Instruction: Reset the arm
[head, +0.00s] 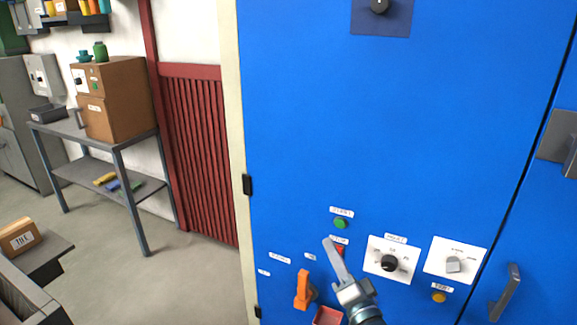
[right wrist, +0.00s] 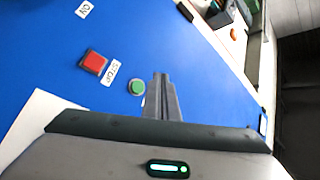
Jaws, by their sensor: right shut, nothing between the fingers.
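My right gripper (head: 332,245) is in front of the blue cabinet door (head: 400,130). Its fingers are shut and hold nothing. In the right wrist view the closed fingers (right wrist: 161,82) point toward the blue panel, beside the green button (right wrist: 136,87). The red button (right wrist: 93,62) with a STOP label is farther left there. In the head view the green button (head: 340,223) is just above the fingertips, and the red button (head: 340,250) is partly hidden by the fingers. I cannot tell whether the fingertips touch the panel. My left gripper is not in view.
An orange handle (head: 302,290), a black knob (head: 389,263), a grey knob (head: 453,265) and a yellow button (head: 438,297) are close to my right arm. A door handle (head: 505,292) sticks out at right. A shelf table (head: 118,150) with boxes stands left; the floor (head: 190,280) between is clear.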

